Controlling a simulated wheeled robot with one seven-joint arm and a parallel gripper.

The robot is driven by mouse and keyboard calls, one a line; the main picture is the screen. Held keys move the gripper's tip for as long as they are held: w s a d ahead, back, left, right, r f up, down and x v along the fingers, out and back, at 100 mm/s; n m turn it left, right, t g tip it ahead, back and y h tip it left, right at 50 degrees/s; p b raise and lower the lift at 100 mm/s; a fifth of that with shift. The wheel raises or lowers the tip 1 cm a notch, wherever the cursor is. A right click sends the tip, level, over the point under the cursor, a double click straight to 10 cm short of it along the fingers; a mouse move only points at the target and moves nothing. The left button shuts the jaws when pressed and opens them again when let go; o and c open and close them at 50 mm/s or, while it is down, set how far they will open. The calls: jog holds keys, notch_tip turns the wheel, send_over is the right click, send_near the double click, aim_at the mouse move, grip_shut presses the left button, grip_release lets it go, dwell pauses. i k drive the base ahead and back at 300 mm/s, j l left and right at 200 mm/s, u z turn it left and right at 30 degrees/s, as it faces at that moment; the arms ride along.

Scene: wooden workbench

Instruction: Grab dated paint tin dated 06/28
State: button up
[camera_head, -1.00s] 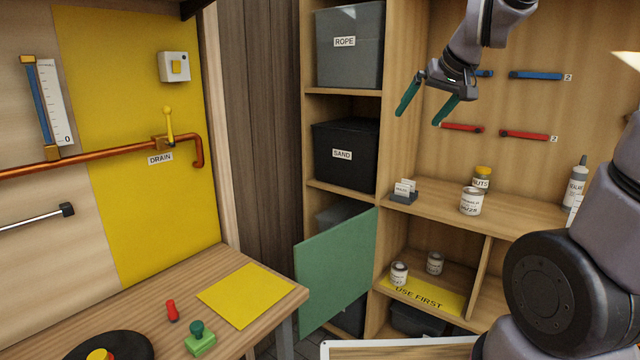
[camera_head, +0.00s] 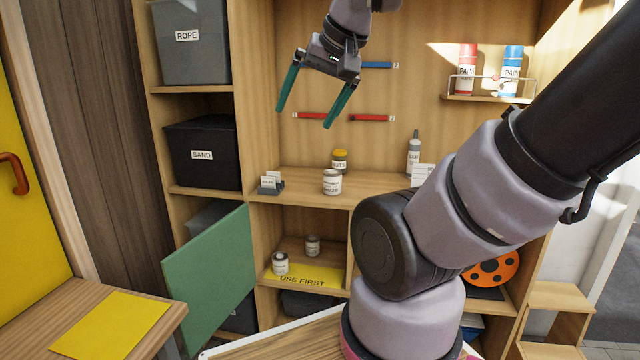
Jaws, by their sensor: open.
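Three small white paint tins show in the head view. One tin (camera_head: 332,182) stands on the open middle shelf, with print too small to read. Two more stand in the compartment below: one tin (camera_head: 280,263) at the front left by the yellow USE FIRST strip (camera_head: 318,277), and one tin (camera_head: 312,245) further back. I cannot read a date on any of them. My gripper (camera_head: 308,104) is open and empty, with green fingers pointing down, and shows above the shelf in the picture, apart from the tins.
A yellow-lidded NUTS jar (camera_head: 340,161), a grey bottle (camera_head: 414,155) and a card holder (camera_head: 270,183) stand on the middle shelf. A green door (camera_head: 210,275) hangs open at the lower left. SAND (camera_head: 203,153) and ROPE (camera_head: 190,42) bins fill the left column.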

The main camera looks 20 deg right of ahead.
aim_at(332, 177)
jog(key=i+l+z, duration=0.1)
jog(key=z, duration=0.3)
jog(key=i+z, duration=0.1)
jog(key=z, duration=0.3)
jog(key=i+l+z, duration=0.1)
jog(key=z, duration=0.25)
